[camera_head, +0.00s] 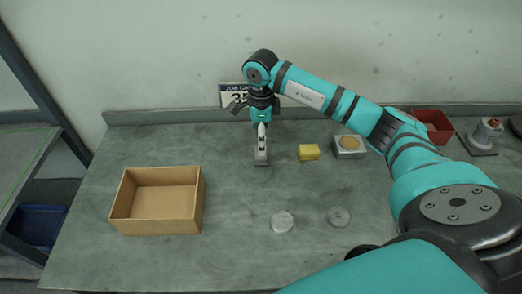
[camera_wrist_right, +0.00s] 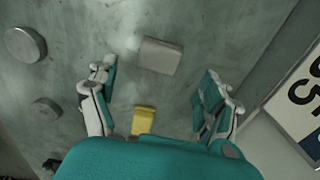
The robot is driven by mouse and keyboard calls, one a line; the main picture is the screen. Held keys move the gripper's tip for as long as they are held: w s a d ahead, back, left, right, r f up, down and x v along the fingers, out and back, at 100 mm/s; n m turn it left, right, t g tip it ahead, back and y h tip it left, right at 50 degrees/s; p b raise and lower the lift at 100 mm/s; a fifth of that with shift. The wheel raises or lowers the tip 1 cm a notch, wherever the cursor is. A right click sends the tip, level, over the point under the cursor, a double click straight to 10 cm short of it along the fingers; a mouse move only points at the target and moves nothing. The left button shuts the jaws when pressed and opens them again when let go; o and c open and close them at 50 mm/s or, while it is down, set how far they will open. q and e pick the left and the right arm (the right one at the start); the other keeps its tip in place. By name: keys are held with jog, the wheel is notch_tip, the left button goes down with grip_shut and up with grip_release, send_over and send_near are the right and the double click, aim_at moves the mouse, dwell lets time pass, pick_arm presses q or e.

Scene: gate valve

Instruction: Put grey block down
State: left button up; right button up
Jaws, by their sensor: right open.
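The grey block (camera_head: 260,158) is on the workbench, left of the yellow block, partly covered by my gripper in the head view. In the right wrist view the grey block (camera_wrist_right: 160,56) lies flat on the green-grey surface. My right gripper (camera_head: 262,135) hangs down over it in the head view. In the right wrist view the right gripper's fingers (camera_wrist_right: 158,88) are spread wide, with nothing between them in their grip. The exact gap between fingertips and block is hard to tell. My left gripper is in neither view.
A yellow block (camera_head: 309,152) lies to the right. An open cardboard box (camera_head: 125,200) stands at left. Two round grey discs (camera_head: 282,222) (camera_head: 339,216) lie in front. A grey block with a round brass top (camera_head: 349,147) and a red bin (camera_head: 432,126) are right. A sign (camera_head: 233,95) leans behind.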

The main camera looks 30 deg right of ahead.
notch_tip(320, 180, up, 5)
jog(key=shift+r+b, duration=0.2)
jog(key=shift+b, duration=0.3)
